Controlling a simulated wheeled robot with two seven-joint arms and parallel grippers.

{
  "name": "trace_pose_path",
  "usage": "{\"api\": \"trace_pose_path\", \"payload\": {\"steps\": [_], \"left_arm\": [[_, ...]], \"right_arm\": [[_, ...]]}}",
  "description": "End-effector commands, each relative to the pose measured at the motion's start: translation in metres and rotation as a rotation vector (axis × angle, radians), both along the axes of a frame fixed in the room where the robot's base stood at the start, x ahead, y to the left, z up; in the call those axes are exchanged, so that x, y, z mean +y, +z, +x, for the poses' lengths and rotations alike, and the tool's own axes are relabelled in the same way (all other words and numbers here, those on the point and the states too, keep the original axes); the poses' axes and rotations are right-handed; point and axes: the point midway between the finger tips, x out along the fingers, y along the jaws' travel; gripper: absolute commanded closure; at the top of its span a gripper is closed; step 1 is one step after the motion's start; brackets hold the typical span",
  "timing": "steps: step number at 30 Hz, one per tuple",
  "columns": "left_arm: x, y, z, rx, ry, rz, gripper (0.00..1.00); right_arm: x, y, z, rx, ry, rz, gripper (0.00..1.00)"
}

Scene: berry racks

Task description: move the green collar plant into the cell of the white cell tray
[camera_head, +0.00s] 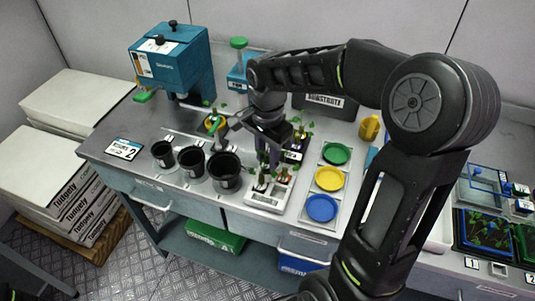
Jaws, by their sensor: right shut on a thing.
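The white cell tray (266,201) stands near the front edge of the bench, right of the black pots. Several small plants with green leaves and pale collars stand in it. My right gripper (268,136) reaches in from above, behind and over the tray area. My left gripper is not in view.
Three black pots (225,171) stand left of the tray. A rack with green, yellow and blue discs (328,178) stands to its right. A dark tray (293,156) with plants is behind. A teal machine (172,62) stands at back left. My right arm covers the right side.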

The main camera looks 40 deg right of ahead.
Motion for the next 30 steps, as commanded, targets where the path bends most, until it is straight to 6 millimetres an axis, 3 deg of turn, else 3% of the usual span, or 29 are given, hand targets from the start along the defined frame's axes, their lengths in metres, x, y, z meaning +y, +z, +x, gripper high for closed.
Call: {"api": "trace_pose_path", "payload": {"steps": [9, 24, 25, 30], "left_arm": [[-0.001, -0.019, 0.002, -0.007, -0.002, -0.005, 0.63], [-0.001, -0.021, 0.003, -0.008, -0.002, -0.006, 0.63], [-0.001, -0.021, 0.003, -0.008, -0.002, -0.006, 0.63], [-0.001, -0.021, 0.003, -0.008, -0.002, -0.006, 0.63]], "right_arm": [[0.000, -0.026, 0.000, 0.001, 0.001, 0.000, 1.00], [0.000, -0.029, 0.000, 0.000, 0.000, 0.000, 1.00], [0.000, -0.029, 0.000, 0.000, 0.000, 0.000, 0.69], [0.000, -0.029, 0.000, 0.000, 0.000, 0.000, 0.55]]}}
